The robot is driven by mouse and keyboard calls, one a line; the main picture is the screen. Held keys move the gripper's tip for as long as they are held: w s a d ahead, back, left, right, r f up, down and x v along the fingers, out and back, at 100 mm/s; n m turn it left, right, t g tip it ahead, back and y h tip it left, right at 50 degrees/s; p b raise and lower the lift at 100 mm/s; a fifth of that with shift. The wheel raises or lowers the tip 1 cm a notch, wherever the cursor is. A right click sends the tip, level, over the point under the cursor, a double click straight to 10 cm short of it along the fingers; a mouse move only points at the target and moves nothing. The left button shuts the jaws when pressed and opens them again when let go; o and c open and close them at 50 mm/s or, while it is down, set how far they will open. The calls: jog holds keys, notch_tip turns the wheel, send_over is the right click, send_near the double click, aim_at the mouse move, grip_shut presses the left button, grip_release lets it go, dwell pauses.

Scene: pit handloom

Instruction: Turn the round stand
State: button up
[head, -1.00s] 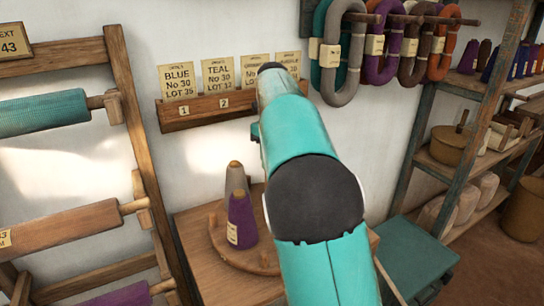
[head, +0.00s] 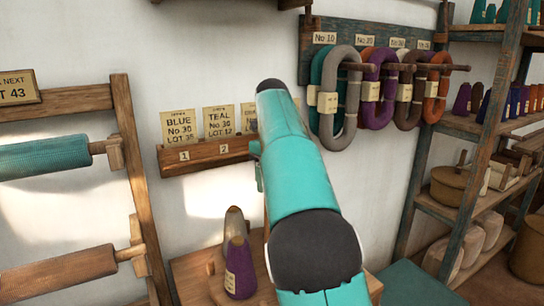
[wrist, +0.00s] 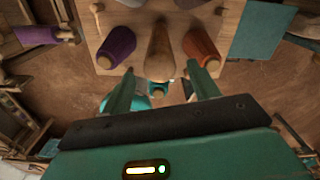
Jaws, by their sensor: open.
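In the wrist view, a purple cone (wrist: 117,46), a tan post-like piece (wrist: 160,48) and a reddish-brown cone (wrist: 202,44) show. My gripper (wrist: 160,72) is open, its fingers apart on either side of the tan piece's near end; contact cannot be told.
A wooden rack with yarn rollers (head: 45,155) stands at the left. A card holder (head: 205,153) and hanging yarn skeins (head: 380,85) are on the wall. A shelf with cones and baskets (head: 455,184) stands at the right. A green surface (head: 410,283) lies beside the stand's table.

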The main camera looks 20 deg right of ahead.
notch_tip(320, 180, up, 6)
jog(key=shift+f, duration=0.1)
jog(key=shift+r, duration=0.4)
jog(key=shift+s, duration=0.1)
jog(key=s+a+f+n+t, duration=0.2)
jog(key=s+n+t, duration=0.1)
jog(key=s+n, duration=1.3)
jog(key=s+a+f+n+t, duration=0.2)
jog(key=s+a+f+n, duration=0.1)
jog(key=s+f+n, duration=1.1)
notch_tip(320, 180, down, 4)
jog(key=s, duration=0.2)
jog(key=shift+s+a+r+n+t, duration=0.15)
jog(key=shift+s+a+n+t, duration=0.05)
jog(key=shift+s+n+t, duration=0.1)
